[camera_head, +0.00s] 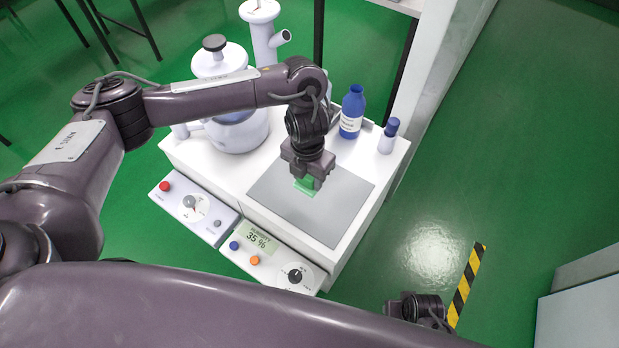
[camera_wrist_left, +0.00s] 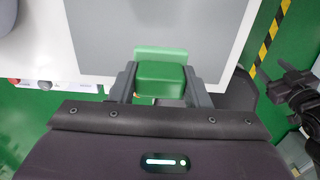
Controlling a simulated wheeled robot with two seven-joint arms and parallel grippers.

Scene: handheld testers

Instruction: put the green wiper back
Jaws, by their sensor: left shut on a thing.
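The green wiper (camera_wrist_left: 160,75) is a small green block with a paler green edge along its far side. My left gripper (camera_head: 306,178) is shut on it over the grey mat (camera_head: 345,200) on the white cabinet top; the wiper also shows just below the fingers in the head view (camera_head: 305,187). In the left wrist view, the two fingers of my left gripper (camera_wrist_left: 160,85) press on the block's sides. I cannot tell whether the wiper touches the mat. My right gripper (camera_head: 418,310) is at the lower right, away from the cabinet; its fingers are not clear.
A blue bottle (camera_head: 352,112) and a small white bottle with a blue cap (camera_head: 389,136) stand at the cabinet's back right. A white vessel (camera_head: 238,130) stands back left. Two control boxes (camera_head: 194,207) (camera_head: 272,258) are along the front. Bare mat lies around the wiper.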

